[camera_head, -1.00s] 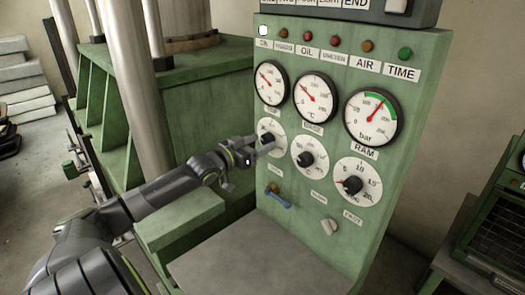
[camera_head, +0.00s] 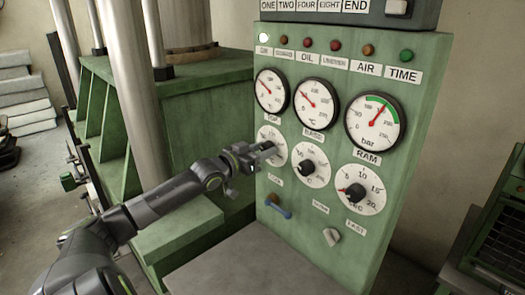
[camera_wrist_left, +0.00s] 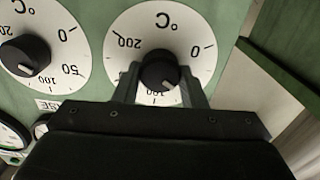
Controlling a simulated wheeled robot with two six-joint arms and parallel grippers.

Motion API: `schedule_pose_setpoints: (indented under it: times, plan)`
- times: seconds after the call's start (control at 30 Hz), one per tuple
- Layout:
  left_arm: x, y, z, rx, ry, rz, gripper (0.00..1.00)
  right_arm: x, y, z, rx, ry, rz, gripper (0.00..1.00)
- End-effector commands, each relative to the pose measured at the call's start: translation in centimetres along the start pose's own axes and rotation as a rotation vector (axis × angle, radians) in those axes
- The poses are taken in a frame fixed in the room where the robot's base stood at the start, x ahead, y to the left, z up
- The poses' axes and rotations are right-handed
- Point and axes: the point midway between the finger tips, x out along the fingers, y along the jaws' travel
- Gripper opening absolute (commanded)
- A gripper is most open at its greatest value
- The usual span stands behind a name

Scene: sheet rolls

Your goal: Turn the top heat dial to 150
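The top heat dial (camera_head: 262,134) is the leftmost white dial on the green panel, below the left gauge marked TOP. My left gripper (camera_head: 265,150) is at this dial and hides its knob in the head view. In the left wrist view the dial (camera_wrist_left: 195,28) appears upside down, with 200, 0 and 100 readable. Its black knob (camera_wrist_left: 159,68) sits between the two fingertips, which appear to touch it on both sides. The white mark on the knob points down, slightly right of the 100. The 150 is hidden behind the left-hand finger. My right gripper is not in view.
A second heat dial (camera_head: 313,152) and a third dial (camera_head: 372,186) stand to the right on the panel. A grey shelf (camera_head: 250,265) juts out under the panel.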

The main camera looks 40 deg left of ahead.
Motion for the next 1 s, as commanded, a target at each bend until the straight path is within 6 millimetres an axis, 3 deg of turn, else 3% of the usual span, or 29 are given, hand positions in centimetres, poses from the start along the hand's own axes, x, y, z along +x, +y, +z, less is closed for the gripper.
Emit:
schedule_pose_setpoints:
  times: [0.07, 0.47, 1.0]
  plan:
    - [0.0, 0.0, 0.0, 0.0, 0.0, 0.0, 0.15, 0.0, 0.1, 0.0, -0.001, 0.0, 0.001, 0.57]
    - [0.0, 0.0, 0.3, 0.08, 0.0, 0.0, 0.15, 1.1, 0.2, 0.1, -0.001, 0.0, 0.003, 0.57]
    - [0.0, 0.1, 0.5, 0.54, 0.0, 0.0, 0.15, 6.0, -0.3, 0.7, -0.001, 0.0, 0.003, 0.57]
